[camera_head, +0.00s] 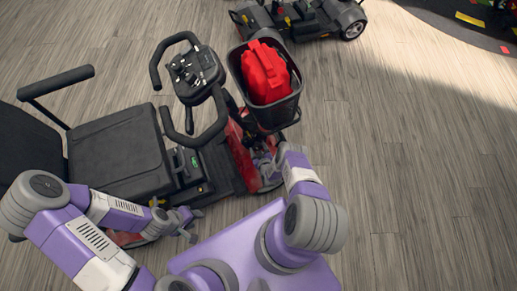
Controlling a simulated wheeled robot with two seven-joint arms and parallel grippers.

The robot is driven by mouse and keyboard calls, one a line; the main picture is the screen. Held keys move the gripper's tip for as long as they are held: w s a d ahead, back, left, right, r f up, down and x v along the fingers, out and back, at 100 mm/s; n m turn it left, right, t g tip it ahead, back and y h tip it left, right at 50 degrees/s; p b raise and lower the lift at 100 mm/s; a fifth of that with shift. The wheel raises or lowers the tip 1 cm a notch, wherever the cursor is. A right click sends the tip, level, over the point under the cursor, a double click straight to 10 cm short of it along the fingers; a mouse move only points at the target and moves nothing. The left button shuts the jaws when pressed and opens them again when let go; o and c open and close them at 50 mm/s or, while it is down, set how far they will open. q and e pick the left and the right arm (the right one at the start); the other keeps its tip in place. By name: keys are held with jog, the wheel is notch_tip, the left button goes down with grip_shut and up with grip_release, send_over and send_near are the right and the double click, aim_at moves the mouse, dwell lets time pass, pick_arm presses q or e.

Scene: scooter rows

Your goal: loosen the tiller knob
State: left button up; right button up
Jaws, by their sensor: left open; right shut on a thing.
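The scooter's tiller (196,75) stands upright with black loop handlebars and a dark control panel. My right gripper (262,166) is low at the tiller's front side, beside the red body (240,150) and under the basket. It is shut on a small part there that seems to be the tiller knob; the fingers and arm hide most of it. My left gripper (189,224) is open and empty, low beside the scooter's seat and footboard, apart from the tiller.
A black front basket (284,113) holds a red bag or case (265,73) just above my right gripper. The black seat (118,150) and armrest (55,82) are at left. Another scooter (305,18) stands at the back. The wooden floor at right is clear.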

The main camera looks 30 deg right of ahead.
jog(key=o, duration=1)
jog(key=shift+c, duration=0.2)
jog(key=p+v, duration=0.3)
jog(key=v, duration=0.3)
jog(key=shift+s+a+r+p, duration=0.1)
jog(key=shift+s+r+p, duration=0.05)
jog(key=shift+s+p, duration=0.15)
jog(key=shift+s+a, duration=0.15)
jog(key=shift+s, duration=0.3)
jog(key=shift+r, duration=0.1)
